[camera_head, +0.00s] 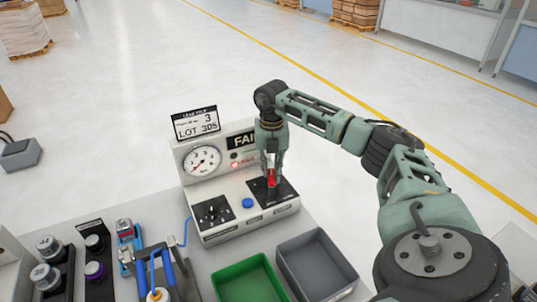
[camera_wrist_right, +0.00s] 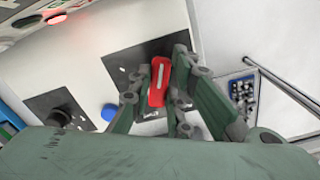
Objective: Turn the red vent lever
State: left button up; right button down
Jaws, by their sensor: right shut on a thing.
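The red vent lever (camera_head: 271,178) stands on a black plate at the right of the white test box (camera_head: 228,228). It also shows in the right wrist view (camera_wrist_right: 157,88) as a red handle with a pale stripe. My right gripper (camera_head: 271,180) comes down on it from above. Its fingers (camera_wrist_right: 158,98) are shut on the lever, one on each side, in the right wrist view. The lever's base is partly hidden by the fingers. My left gripper is not in view.
The box carries a round gauge (camera_head: 202,160), a lit red lamp (camera_head: 235,165), a black knob (camera_head: 212,211) and a blue button (camera_head: 248,203). A green tray (camera_head: 240,281) and a grey tray (camera_head: 318,265) stand in front. Blue-handled tooling (camera_head: 153,262) stands at the left.

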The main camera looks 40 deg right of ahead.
jog(key=shift+s+d+m+p, duration=0.2)
jog(key=shift+m, duration=0.85)
jog(key=shift+s+d+m+p, duration=0.15)
jog(key=shift+s+m+p, duration=0.05)
jog(key=shift+m, duration=0.85)
jog(key=c, duration=1.6)
grip_release()
jog(key=shift+c, duration=0.2)
jog(key=shift+r, duration=0.2)
notch_tip(320, 180, up, 12)
jog(key=shift+f, duration=0.15)
